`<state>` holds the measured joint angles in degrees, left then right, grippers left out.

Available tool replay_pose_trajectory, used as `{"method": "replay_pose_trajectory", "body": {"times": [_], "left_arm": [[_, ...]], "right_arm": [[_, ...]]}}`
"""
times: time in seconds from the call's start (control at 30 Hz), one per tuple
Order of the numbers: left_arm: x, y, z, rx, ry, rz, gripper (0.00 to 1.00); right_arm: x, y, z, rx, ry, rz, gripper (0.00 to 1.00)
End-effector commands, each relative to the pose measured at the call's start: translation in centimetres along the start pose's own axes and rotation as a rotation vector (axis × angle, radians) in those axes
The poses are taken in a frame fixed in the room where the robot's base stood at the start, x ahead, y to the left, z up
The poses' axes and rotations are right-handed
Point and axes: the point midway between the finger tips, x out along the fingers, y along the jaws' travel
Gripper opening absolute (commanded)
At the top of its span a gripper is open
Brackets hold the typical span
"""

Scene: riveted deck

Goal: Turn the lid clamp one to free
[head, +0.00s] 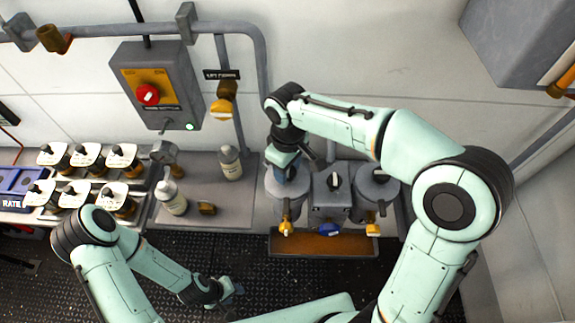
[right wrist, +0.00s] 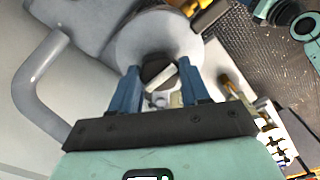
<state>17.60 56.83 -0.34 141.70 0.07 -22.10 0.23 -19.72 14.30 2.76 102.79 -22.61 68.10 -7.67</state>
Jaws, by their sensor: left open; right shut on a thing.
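The left grey canister (head: 288,205) stands at the back wall, and its round lid (right wrist: 150,40) fills the upper middle of the right wrist view. The lid clamp (right wrist: 161,77) is a dark round knob with a white bar, set on that lid. My right gripper (right wrist: 160,70) is shut on the clamp, one blue finger on each side. In the head view my right gripper (head: 290,178) comes down on the left canister and hides the clamp. My left gripper (head: 238,291) is open and empty, low over the dark deck.
A box with a dark knob (head: 333,190) and a second canister (head: 378,190) stand close to the right. Yellow taps (head: 286,228) hang over a brown tray (head: 322,244). White bottles (head: 231,163) stand on the left shelf. A wall box with a red knob (head: 148,94) hangs above.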

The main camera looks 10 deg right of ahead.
Motion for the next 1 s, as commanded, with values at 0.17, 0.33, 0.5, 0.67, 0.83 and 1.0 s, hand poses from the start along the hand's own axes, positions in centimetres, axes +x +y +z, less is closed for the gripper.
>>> {"method": "replay_pose_trajectory", "body": {"times": [0.17, 0.33, 0.5, 0.67, 0.83, 1.0], "left_arm": [[-0.10, 0.08, -0.11, 0.000, 0.001, 0.000, 0.43], [-0.11, 0.08, -0.12, 0.000, 0.001, 0.000, 0.43], [-0.10, 0.08, -0.12, 0.000, 0.001, 0.000, 0.43], [-0.10, 0.08, -0.11, 0.000, 0.001, 0.000, 0.43], [-0.10, 0.07, -0.11, 0.000, 0.001, 0.000, 0.43], [-0.12, 0.09, -0.13, 0.001, 0.002, 0.001, 0.43]], "right_arm": [[-0.02, 0.02, 0.02, -0.033, -0.001, 0.000, 0.15], [-0.01, 0.01, 0.02, -0.043, -0.001, 0.001, 0.15], [0.00, 0.00, 0.02, -0.043, -0.001, 0.001, 0.15], [0.00, 0.00, 0.02, -0.043, -0.001, 0.001, 0.62], [0.00, 0.00, 0.01, -0.042, -0.001, 0.001, 0.71], [-0.11, 0.00, -0.01, -0.041, 0.000, 0.001, 0.71]]}}
